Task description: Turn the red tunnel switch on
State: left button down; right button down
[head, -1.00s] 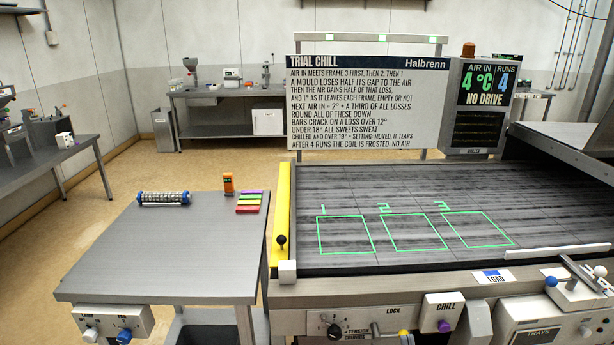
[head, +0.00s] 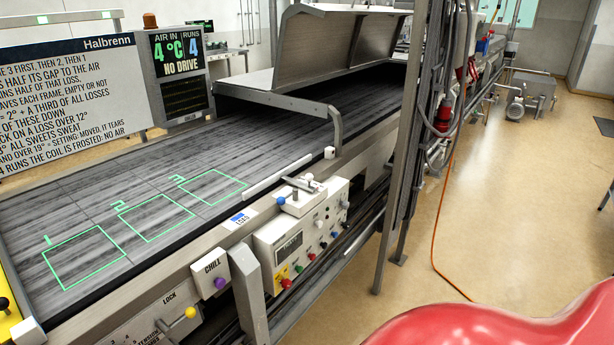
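I cannot tell for certain which part is the red tunnel switch. A red knob (head: 286,283) sits low on the front of the control box below the belt's near edge. Farther right, a red fitting (head: 472,68) hangs among cables by the metal post, and a red connector (head: 443,116) sits lower on the same cables. No on or off position can be read on any of these. Neither of my grippers is in view.
The conveyor belt (head: 150,185) has three green outlined frames and runs under a raised hood (head: 340,55). The display (head: 178,60) reads NO DRIVE. A metal post (head: 405,150) stands in front of the machine. An orange cable (head: 436,230) crosses the open floor at right.

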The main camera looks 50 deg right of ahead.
aim_at(286, 284)
jog(key=z, duration=1.5)
